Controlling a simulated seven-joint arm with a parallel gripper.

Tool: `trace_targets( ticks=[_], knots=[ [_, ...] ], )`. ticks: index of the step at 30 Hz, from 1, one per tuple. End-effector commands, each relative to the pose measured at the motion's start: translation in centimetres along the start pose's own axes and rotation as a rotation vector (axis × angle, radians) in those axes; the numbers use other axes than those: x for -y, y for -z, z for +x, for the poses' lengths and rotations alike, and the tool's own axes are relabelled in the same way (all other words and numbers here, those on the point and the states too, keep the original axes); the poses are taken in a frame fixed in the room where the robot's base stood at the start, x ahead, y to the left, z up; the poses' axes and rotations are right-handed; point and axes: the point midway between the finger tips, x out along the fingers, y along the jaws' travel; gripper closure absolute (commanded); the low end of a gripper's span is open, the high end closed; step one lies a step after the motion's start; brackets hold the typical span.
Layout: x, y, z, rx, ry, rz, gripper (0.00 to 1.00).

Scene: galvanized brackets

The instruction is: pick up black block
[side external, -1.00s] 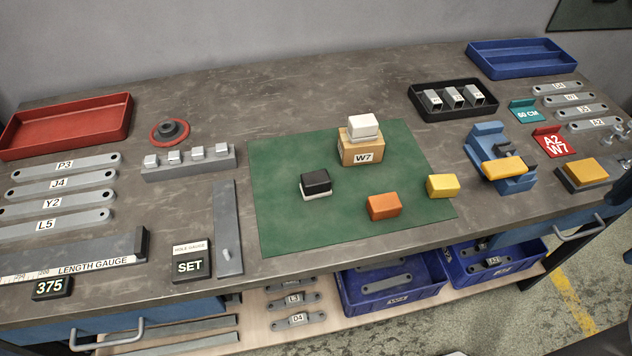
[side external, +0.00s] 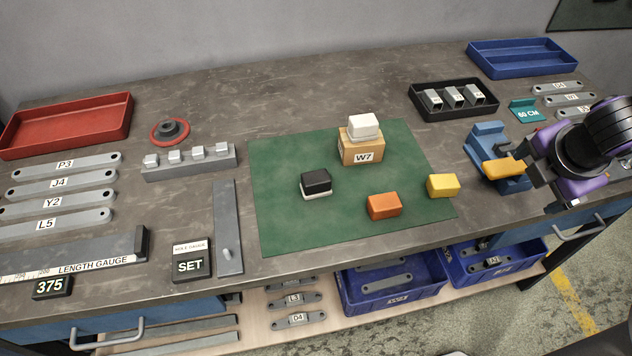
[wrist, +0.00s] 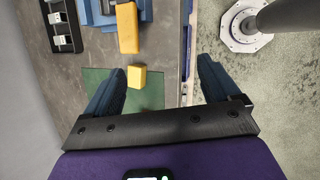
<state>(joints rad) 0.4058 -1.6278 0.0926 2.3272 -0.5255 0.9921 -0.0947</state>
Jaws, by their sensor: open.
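The black block (side external: 316,181) rests on a thin white piece (side external: 318,196) on the left half of the green mat (side external: 283,227) in the side view. Nothing lies on top of it. My gripper (side external: 538,180) is far to its right, above the right end of the bench beside the blue fixture. In the wrist view my gripper (wrist: 160,82) has its two fingers spread wide with nothing held between them. The black block does not show in the wrist view.
On the mat are an orange block (side external: 384,206), a yellow block (side external: 443,185) and a wooden W7 block (side external: 362,149) with a white block (side external: 363,126) above it. The blue fixture (side external: 486,140) holds a yellow bar (side external: 505,168). Bare mat surrounds the black block.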

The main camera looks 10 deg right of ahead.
Motion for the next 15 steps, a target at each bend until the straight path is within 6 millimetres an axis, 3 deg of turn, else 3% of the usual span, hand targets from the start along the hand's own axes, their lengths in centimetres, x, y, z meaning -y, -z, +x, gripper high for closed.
trace_targets(
  ticks=[3,9,15],
  knots=[
    [-2.9,3.8,0.6,0.087,-0.125,-0.195,0.11],
    [-6.7,11.2,0.9,0.212,-0.338,-0.513,0.11],
    [-8.2,19.9,0.8,0.321,-0.556,-0.831,0.11]
  ],
)
